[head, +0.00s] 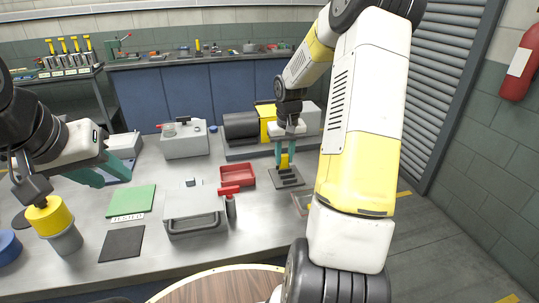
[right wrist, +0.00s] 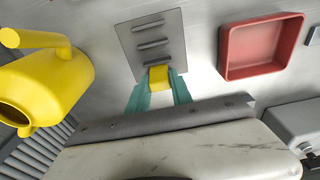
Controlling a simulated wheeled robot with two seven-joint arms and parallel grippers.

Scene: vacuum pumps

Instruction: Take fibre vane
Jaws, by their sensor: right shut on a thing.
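The yellow fibre vane (right wrist: 158,78) is between the teal fingers of my right gripper (right wrist: 158,92), which is shut on it. It also shows in the head view (head: 284,161). The vane is at the edge of a grey slotted plate (head: 287,178), which also shows in the right wrist view (right wrist: 150,25) with several dark bars in its slots. I cannot tell whether the vane still touches the plate. My left gripper (head: 98,176) is over the left of the bench, its teal fingers apart, with nothing seen between them.
A red tray (head: 237,176) and a grey box (head: 194,210) are left of the plate. A green mat (head: 130,201) and dark mat (head: 122,244) lie further left. A yellow vessel (right wrist: 50,75) stands close beside my right gripper. A yellow-and-grey pump (head: 241,125) is behind.

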